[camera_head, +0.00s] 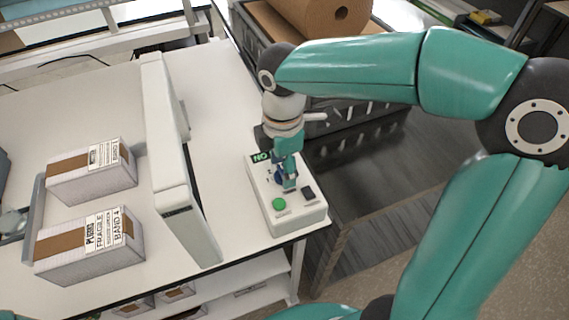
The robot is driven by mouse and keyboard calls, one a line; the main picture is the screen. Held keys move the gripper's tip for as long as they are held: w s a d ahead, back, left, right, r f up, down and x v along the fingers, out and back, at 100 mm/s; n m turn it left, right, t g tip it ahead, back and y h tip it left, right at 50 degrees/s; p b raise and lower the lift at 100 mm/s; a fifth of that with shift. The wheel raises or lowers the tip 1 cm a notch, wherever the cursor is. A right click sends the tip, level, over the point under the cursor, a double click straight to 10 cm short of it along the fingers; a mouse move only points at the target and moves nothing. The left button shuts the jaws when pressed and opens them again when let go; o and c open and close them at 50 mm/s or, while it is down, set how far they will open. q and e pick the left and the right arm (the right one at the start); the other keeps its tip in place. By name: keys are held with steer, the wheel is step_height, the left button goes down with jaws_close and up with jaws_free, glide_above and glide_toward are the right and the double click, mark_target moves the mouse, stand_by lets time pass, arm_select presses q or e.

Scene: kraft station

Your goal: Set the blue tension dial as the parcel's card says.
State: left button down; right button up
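The white control box (299,211) stands at the table's right front corner. It has a green button (279,204), a dark square button (308,193) and a small lit green display (261,156) whose text is partly covered. The blue dial (279,177) shows only in part behind my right gripper (287,180), which points down at it; whether the fingers grip it cannot be told. Two parcels lie at left. The nearer parcel (70,266) has a card (104,229) reading "FRAGILE" and "BAND 4". The farther parcel (85,186) has a card too small to read. My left gripper is not in view.
A tall white upright panel (172,150) stands between the parcels and the control box. A dark crate (355,128) and a brown paper roll (318,18) are beyond the table's right edge. White table surface is clear behind the control box.

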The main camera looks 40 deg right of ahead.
stand_by(0.3)
step_height(320, 180, up, 12)
stand_by(0.5)
stand_by(0.4)
